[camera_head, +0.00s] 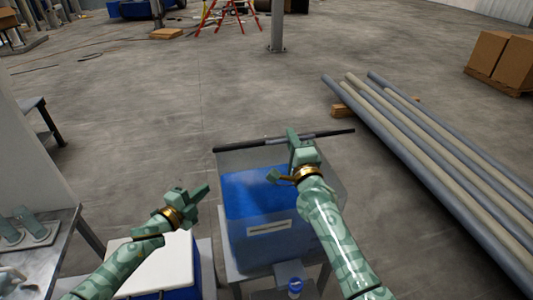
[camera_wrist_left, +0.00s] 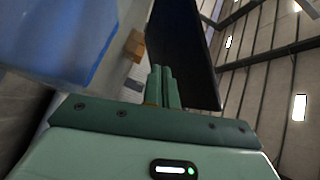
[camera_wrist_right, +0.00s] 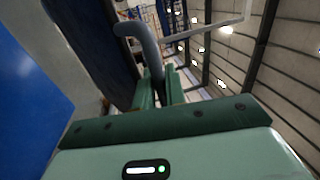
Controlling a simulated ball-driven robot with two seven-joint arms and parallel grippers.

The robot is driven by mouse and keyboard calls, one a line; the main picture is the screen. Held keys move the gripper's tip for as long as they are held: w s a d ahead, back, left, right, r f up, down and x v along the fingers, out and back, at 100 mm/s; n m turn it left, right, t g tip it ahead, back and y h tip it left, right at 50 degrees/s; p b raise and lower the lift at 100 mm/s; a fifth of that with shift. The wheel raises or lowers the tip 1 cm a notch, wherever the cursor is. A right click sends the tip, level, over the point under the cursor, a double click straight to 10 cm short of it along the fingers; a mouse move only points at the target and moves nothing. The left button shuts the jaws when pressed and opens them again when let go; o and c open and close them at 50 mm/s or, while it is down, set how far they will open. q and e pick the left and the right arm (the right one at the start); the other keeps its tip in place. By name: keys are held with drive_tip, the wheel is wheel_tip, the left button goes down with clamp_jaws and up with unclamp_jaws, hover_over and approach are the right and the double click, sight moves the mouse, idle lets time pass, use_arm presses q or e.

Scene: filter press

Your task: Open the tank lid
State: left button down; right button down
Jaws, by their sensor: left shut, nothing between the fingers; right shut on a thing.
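The blue tank (camera_head: 240,200) stands ahead of me with a pale label on its front. Its dark lid (camera_head: 235,147) shows nearly edge-on as a bar along the tank's far side in the head view. It appears as an upright dark panel in the left wrist view (camera_wrist_left: 185,45) and the right wrist view (camera_wrist_right: 95,45). My right gripper (camera_head: 293,135) is at the lid, shut on its grey curved handle (camera_wrist_right: 148,45). My left gripper (camera_head: 203,190) is shut and empty, left of the tank and apart from it.
Long grey and beige pipes (camera_head: 430,165) lie on the floor to the right. A white-topped blue box (camera_head: 160,265) stands at the front left, beside a metal table (camera_head: 60,240). Cardboard boxes (camera_head: 500,60) are at the far right.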

use_arm(q)
drive_tip(key=s+d+r+m+g+h, duration=0.6)
drive_tip(key=d+r+m+h, duration=0.4)
drive_tip(key=m, duration=0.6)
drive_tip(key=w+d+r, duration=0.4)
drive_tip(key=w+d, duration=0.3)
drive_tip(key=d, duration=0.1)
drive_tip(key=shift+w+d+r+y, duration=0.15)
drive_tip(key=shift+w+d+y, duration=0.1)
drive_tip(key=shift+d+y, duration=0.15)
